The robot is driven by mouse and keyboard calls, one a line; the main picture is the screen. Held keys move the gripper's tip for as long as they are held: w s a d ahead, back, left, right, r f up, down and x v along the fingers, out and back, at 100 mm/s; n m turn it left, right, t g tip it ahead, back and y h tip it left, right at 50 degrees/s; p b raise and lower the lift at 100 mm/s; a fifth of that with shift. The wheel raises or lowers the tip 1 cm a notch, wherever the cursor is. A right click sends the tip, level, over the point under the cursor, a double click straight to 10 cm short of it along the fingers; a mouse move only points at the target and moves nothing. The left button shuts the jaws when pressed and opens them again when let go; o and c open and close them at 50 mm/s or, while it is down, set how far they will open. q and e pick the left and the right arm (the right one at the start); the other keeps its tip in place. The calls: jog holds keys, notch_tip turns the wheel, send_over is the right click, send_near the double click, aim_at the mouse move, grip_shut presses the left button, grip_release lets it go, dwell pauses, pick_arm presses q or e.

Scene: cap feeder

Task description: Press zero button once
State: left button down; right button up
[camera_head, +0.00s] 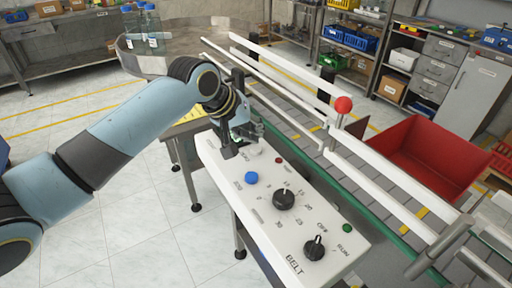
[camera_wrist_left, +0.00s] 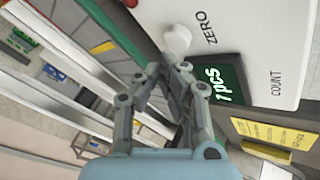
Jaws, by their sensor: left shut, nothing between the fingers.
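The white zero button (camera_wrist_left: 177,40) shows in the left wrist view beside the printed word ZERO on the white control panel. In the head view the zero button (camera_head: 254,150) is a small pale knob near the far end of the panel (camera_head: 262,222). My left gripper (camera_wrist_left: 170,74) is shut and empty. Its fingertips point toward the button and appear close to it but apart in the wrist view. In the head view my left gripper (camera_head: 250,132) is over the panel's far end, partly covering it. My right gripper is out of view.
The panel also carries a blue button (camera_head: 251,178), a black dial (camera_head: 284,198) and a belt switch (camera_head: 314,247). White rails (camera_head: 375,185) with a red ball knob (camera_head: 343,104) run along the conveyor. A red bin (camera_head: 425,150) stands beyond.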

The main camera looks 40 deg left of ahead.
aim_at(254, 146)
pick_arm(q)
jog(key=shift+f, duration=0.35)
dwell(0.6)
jog(key=shift+f, duration=0.55)
dwell(0.6)
dwell(0.3)
jog(key=shift+r+p, duration=0.85)
jog(key=shift+p, duration=0.5)
notch_tip(254, 146, up, 5)
jog(key=p, duration=0.6)
jog(key=shift+r, duration=0.1)
